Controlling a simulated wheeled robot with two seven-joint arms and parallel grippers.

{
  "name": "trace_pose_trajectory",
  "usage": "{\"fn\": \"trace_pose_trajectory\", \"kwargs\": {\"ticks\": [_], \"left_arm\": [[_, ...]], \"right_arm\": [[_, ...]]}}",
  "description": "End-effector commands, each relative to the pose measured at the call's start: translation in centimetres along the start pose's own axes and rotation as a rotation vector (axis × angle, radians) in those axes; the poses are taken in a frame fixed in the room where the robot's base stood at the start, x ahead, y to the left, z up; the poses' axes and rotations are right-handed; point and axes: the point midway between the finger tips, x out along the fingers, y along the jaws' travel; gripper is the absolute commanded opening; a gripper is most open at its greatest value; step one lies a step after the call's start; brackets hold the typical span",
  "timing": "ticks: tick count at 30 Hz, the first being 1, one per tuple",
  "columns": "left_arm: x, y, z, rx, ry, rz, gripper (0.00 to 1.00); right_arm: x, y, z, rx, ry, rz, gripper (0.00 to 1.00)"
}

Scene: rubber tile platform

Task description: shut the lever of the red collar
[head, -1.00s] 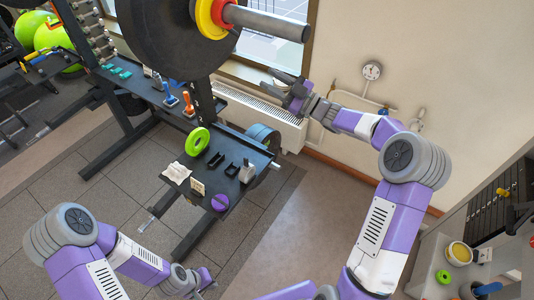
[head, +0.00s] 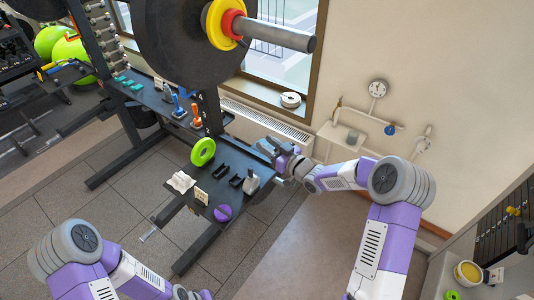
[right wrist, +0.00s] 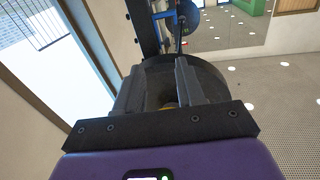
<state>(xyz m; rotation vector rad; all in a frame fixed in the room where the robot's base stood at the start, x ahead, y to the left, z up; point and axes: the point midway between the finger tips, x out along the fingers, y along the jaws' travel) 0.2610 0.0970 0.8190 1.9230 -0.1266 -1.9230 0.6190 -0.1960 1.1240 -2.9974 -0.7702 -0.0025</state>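The red collar (head: 231,24) sits around the grey bar sleeve (head: 280,38), against a yellow disc (head: 213,18) on the big black plate (head: 165,50). Its lever cannot be made out. My right gripper (head: 267,147) is below the sleeve, beside the black shelf, well apart from the collar. In the right wrist view its two fingers (right wrist: 158,85) stand apart with nothing held. A dark round plate and a bit of yellow (right wrist: 168,105) show beyond and between them. My left gripper (head: 192,294) is at the bottom edge, partly cut off.
The black shelf (head: 228,212) bears a green ring (head: 203,152), a purple ball-like thing (head: 223,213), dark brackets and small cards. An orange-handled tool (head: 196,115) stands behind. A white roll (head: 290,99) lies on the window sill. Pipes with a gauge (head: 378,88) line the wall.

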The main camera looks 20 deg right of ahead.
Motion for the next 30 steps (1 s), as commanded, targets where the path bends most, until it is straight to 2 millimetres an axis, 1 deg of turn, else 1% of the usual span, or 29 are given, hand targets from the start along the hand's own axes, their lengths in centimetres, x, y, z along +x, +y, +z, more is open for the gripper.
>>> {"fn": "trace_pose_trajectory", "kwargs": {"ticks": [1,3,6,10,18,20,22,23,26,27,29,30], "left_arm": [[0.1,-0.1,0.0,0.0,0.0,0.0,0.0],[0.2,-0.1,0.0,0.0,0.0,0.0,0.0],[0.3,-0.1,0.0,0.0,0.0,0.0,0.0],[0.3,-0.1,0.0,0.0,0.0,0.0,0.0],[0.3,-0.1,0.0,0.0,0.0,0.0,0.0],[0.4,-0.1,0.0,0.0,0.0,0.0,0.0],[0.7,-0.3,0.0,0.0,0.0,0.0,0.0],[0.9,-0.3,0.0,0.0,0.0,0.0,0.0],[2.0,-0.7,-0.1,0.0,0.0,0.0,0.0],[2.5,-0.9,-0.1,0.0,0.0,0.0,0.0],[3.2,-1.2,-0.1,0.0,0.0,0.0,0.0],[3.6,-1.4,-0.1,0.0,0.0,0.0,0.0]], "right_arm": [[0.0,-0.2,0.8,0.015,-0.015,0.005,0.38],[-0.1,-0.4,1.6,0.03,-0.033,0.01,0.38],[-0.1,-0.6,2.2,0.045,-0.048,0.017,0.38],[-0.1,-0.7,2.6,0.053,-0.057,0.021,0.38],[-0.1,-0.7,2.6,0.055,-0.058,0.021,0.38],[-0.2,-0.9,3.2,0.065,-0.069,0.024,0.38],[-0.4,-1.6,5.4,0.105,-0.116,0.036,0.38],[-0.7,-2.0,6.9,0.134,-0.149,0.046,0.38],[-2.5,-5.0,14.5,0.272,-0.332,0.092,0.38],[-3.9,-6.6,18.0,0.336,-0.429,0.115,0.38],[-6.7,-9.5,23.2,0.432,-0.587,0.15,0.38],[-8.8,-11.5,26.2,0.49,-0.693,0.171,0.38]]}}
